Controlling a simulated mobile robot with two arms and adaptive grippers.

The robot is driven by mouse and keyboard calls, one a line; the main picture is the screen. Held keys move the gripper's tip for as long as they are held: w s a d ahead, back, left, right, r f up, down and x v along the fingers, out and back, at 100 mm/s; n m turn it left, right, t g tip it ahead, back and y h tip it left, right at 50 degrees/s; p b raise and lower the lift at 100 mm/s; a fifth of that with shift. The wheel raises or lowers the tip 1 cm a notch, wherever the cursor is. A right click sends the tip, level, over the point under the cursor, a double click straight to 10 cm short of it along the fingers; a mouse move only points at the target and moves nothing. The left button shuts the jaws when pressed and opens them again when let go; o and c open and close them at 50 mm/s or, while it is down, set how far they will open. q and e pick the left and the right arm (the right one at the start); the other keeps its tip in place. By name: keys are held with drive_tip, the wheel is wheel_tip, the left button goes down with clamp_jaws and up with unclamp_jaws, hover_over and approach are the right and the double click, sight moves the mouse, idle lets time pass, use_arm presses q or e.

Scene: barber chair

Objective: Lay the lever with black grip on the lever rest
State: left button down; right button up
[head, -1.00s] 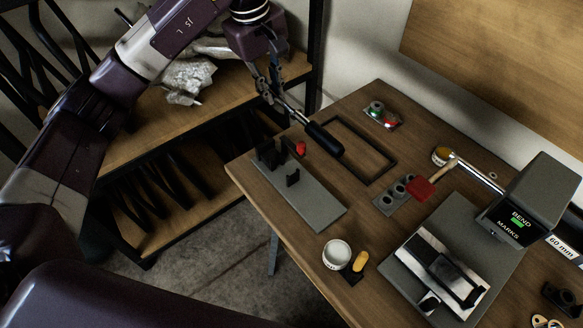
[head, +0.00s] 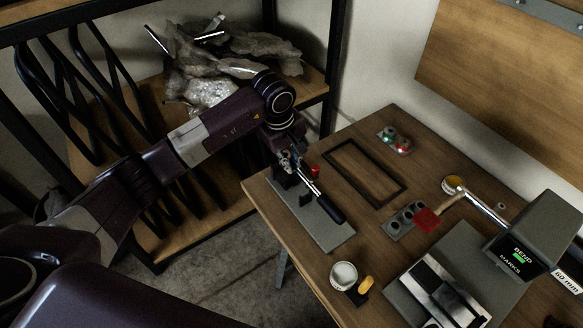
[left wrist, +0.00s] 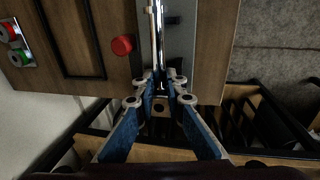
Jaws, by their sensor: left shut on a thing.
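The lever with black grip (head: 331,209) slants over the grey lever rest (head: 334,237), its grip end pointing down and right. The rest is a flat grey plate with black upright brackets (head: 305,199). My left gripper (head: 290,162) is shut on the lever's metal rod, at the rest's far left end. In the left wrist view the fingertips (left wrist: 160,78) close around the rod (left wrist: 158,35), which runs along the left part of the grey plate (left wrist: 181,45). Whether the rod touches the brackets, I cannot tell. My right gripper is not in view.
A red knob (head: 315,171) stands close beside the lever. Right of it lie an empty black frame (head: 400,186) and a grey holed block (head: 396,226). A bending machine (head: 533,240) is at the right. A shelf stands left.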

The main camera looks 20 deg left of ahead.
use_arm(q)
drive_tip(key=x, duration=0.3)
drive_tip(key=shift+s+a+f+p, duration=0.1)
drive_tip(key=shift+s+p, duration=0.2)
drive_tip(key=shift+p, duration=0.05)
drive_tip(key=shift+f+b, duration=0.5)
drive_tip(key=shift+b, duration=0.15)
drive_tip(key=shift+s+f, duration=0.1)
drive_tip(key=c, duration=2)
unclamp_jaws()
drive_tip(key=shift+s+f, duration=0.1)
drive_tip(key=shift+f, duration=0.05)
